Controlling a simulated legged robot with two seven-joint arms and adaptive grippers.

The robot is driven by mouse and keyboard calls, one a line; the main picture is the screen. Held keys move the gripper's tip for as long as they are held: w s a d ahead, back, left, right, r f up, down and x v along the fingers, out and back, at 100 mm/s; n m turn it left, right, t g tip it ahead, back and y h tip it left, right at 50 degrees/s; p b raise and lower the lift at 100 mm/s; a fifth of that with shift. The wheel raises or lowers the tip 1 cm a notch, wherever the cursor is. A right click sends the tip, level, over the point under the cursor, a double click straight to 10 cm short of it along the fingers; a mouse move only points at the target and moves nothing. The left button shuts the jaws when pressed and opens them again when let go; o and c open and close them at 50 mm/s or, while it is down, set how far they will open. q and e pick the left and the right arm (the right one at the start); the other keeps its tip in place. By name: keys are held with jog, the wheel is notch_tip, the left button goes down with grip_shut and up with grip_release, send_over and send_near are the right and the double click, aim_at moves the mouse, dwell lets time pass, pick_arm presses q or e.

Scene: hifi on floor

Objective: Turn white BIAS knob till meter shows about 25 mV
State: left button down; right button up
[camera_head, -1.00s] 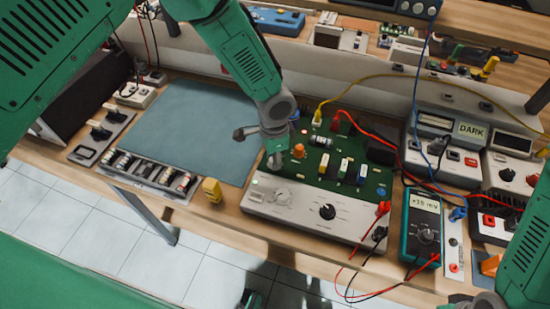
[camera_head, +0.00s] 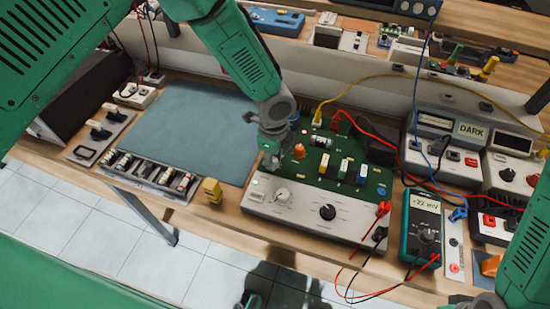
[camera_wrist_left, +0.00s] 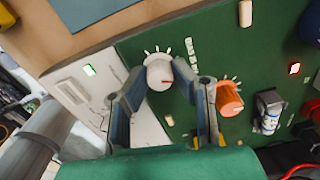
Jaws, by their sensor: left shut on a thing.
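The white BIAS knob (camera_wrist_left: 159,74), with a red pointer mark and white ticks around it, sits on the green circuit board (camera_wrist_left: 225,50). My left gripper (camera_wrist_left: 160,78) has its fingers on both sides of this knob and is shut on it. In the head view my left gripper (camera_head: 270,161) points down at the board's left part and hides the knob. The teal meter (camera_head: 422,228) stands right of the board; its display (camera_head: 426,204) appears to read +22 mV. My right gripper (camera_head: 478,301) shows only partly at the bottom right edge; its fingers are unclear.
An orange knob (camera_wrist_left: 229,99) is close beside my left fingers. The grey front panel (camera_head: 305,208) carries a silver knob (camera_head: 283,195) and a black knob (camera_head: 327,212). Red and black leads run to the meter. A blue-grey mat (camera_head: 195,128) lies clear at left.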

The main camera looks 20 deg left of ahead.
pick_arm(q)
jog(key=shift+w+a+r+m, duration=0.1)
jog(key=shift+w+a+m, duration=0.1)
jog(key=shift+m, duration=0.2)
jog(key=c, duration=1.4)
grip_release()
jog(key=shift+d, duration=0.1)
jog(key=shift+o, duration=0.2)
jog(key=shift+r, duration=0.2)
notch_tip(320, 180, up, 11)
jog(key=shift+r, duration=0.15)
